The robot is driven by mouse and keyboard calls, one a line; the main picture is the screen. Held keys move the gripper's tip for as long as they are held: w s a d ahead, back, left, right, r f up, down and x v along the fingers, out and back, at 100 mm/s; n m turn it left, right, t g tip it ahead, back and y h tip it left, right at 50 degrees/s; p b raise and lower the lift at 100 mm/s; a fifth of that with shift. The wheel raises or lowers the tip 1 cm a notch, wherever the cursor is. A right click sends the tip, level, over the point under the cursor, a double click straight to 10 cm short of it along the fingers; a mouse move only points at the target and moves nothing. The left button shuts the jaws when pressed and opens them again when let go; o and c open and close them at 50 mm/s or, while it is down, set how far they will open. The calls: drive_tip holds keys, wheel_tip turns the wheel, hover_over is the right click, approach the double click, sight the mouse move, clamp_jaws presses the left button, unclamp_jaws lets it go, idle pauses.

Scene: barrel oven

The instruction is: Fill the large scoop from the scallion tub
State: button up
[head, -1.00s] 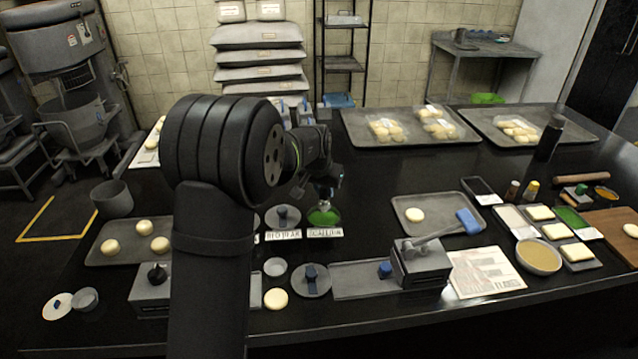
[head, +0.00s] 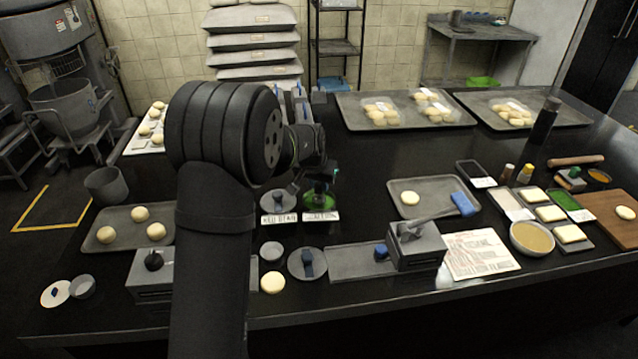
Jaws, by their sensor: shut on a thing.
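The scallion tub (head: 322,203) holds green filling and stands in the middle of the dark counter, behind a white label (head: 321,217). My gripper (head: 320,181) is directly over it, low and close to the filling, partly behind my own arm. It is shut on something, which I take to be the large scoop. The scoop is too small and hidden to make out, so I cannot tell whether it touches the filling or holds any.
The red bean tub (head: 272,205) stands just left, with a dark utensil at it. In front are a small cup (head: 271,252), a round plate (head: 308,264) and a press (head: 417,247). A tray (head: 433,211) with one dough ball lies to the right.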

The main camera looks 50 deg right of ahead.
sight(319, 183)
drive_tip(key=shift+f, duration=0.6)
idle(1.1)
drive_tip(key=shift+r, duration=0.1)
drive_tip(key=shift+r, duration=3.5)
